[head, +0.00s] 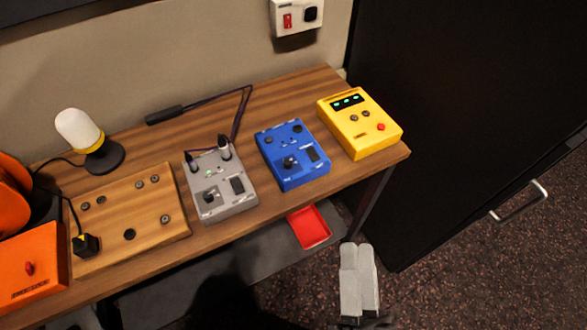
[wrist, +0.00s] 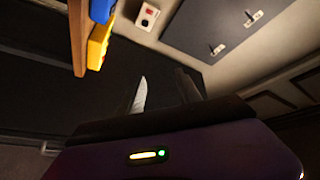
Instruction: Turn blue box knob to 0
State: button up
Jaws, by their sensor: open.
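The blue box (head: 293,154) lies on the wooden desk between a grey box and a yellow box. Its black knob (head: 290,162) is on the top face, toward the near left; its pointer setting is too small to read. My gripper (head: 360,252) is in front of the desk, below and to the right of the blue box, apart from it and empty. In the wrist view my gripper's fingers (wrist: 160,92) stand apart, and the blue box (wrist: 102,10) shows only as a sliver at the top left.
The grey box (head: 219,181) with plugged cables and the yellow box (head: 360,122) flank the blue box closely. A wooden panel (head: 140,215), a lamp (head: 88,140) and an orange box (head: 30,268) stand farther left. A red tray (head: 309,227) is below the desk edge. A dark cabinet (head: 450,110) stands right.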

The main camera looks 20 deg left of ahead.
jog(key=w+a+f+m+b, duration=0.1)
jog(key=w+a+m, duration=0.2)
jog(key=a+m, duration=0.35)
jog(key=w+a+f+m+h, duration=0.1)
jog(key=w+a+m, duration=0.2)
jog(key=a+m, duration=0.35)
jog(key=w+a+f+m+b, duration=0.1)
jog(key=w+a+f+m, duration=0.15)
jog(key=a+m, duration=0.35)
jog(key=m+g+h, duration=0.2)
jog(key=m, duration=0.5)
send_near(287, 166)
jog(key=shift+x, duration=0.8)
jog(key=shift+a, duration=0.1)
jog(key=shift+w+m, duration=0.25)
jog(key=shift+m, duration=0.05)
jog(key=p+x, duration=0.1)
jog(key=x, duration=0.6)
jog(key=shift+w, duration=0.15)
grip_shut()
